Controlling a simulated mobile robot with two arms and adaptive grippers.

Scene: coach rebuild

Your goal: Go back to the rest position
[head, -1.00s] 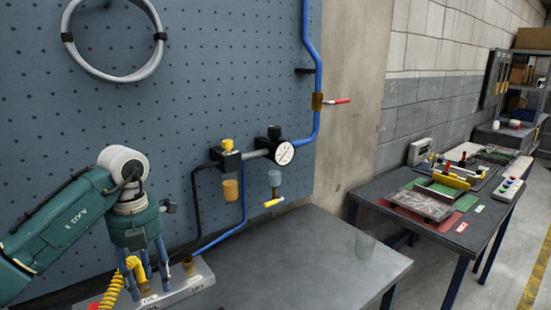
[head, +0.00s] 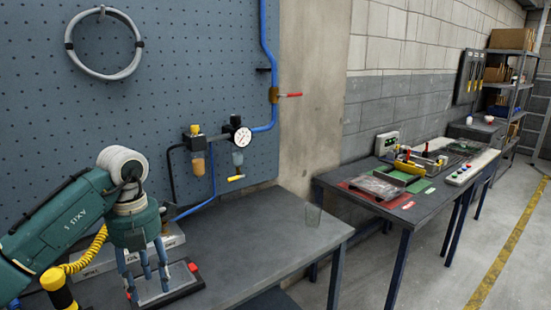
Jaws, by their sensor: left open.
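My left gripper (head: 146,277) is in the lower left of the head view, at the end of a green arm with a white joint. Its blue fingers point down and are apart, with nothing seen between them. It hangs in front of a grey plate with a dark frame and red corners (head: 172,288) on the grey bench (head: 262,236). I cannot tell whether the fingertips touch the plate. My right gripper is not in view.
A pressure gauge (head: 243,137) and blue pipe (head: 268,60) are on the pegboard. A second table (head: 345,183) with panels and tools stands right. Open floor (head: 440,260) lies at the right.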

